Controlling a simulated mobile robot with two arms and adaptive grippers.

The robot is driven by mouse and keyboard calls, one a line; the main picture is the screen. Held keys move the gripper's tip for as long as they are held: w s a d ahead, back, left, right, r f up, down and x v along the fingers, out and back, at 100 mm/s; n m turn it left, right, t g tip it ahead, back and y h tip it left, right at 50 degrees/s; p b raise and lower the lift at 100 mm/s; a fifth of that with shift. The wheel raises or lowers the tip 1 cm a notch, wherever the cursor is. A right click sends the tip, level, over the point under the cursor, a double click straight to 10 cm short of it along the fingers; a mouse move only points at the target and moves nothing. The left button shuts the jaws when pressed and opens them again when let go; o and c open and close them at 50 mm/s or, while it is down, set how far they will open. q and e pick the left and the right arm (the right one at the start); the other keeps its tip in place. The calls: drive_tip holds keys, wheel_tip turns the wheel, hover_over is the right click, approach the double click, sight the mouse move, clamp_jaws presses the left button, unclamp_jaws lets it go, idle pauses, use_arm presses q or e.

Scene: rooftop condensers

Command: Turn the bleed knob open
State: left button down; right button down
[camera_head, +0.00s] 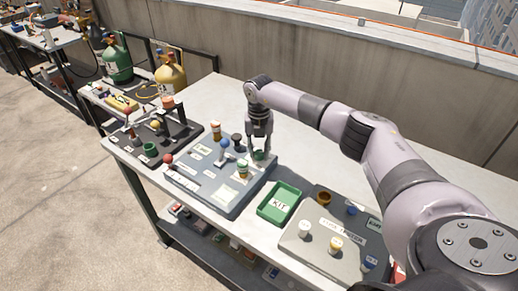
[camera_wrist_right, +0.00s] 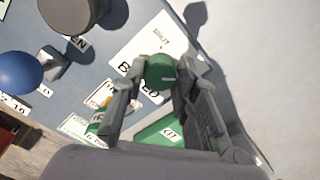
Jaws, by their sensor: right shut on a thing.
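The bleed knob is a small green round knob (camera_wrist_right: 160,72) on the blue-grey panel, beside a white label whose partly hidden word looks like BLEED (camera_wrist_right: 126,67). It also shows in the head view (camera_head: 259,156) at the panel's far right corner. My right gripper (camera_head: 260,148) points down over it and is shut on it. In the wrist view its two fingers (camera_wrist_right: 155,80) stand on either side of the knob. How far the knob is turned is too small to tell. My left gripper is in neither view.
On the panel (camera_head: 223,195) stand a blue ball-topped lever (camera_head: 224,145), a dark knob (camera_head: 237,139) and several other controls. A green KIT tray (camera_head: 292,191) and a grey board with knobs (camera_head: 305,246) lie to the right. Bare table (camera_head: 225,95) lies behind.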

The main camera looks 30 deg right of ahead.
sight(259, 152)
drive_tip(key=shift+r, duration=0.1)
idle(0.3)
drive_tip(key=c, duration=1.2)
unclamp_jaws()
drive_tip(key=shift+c, duration=0.2)
wheel_tip(259, 152, up, 12)
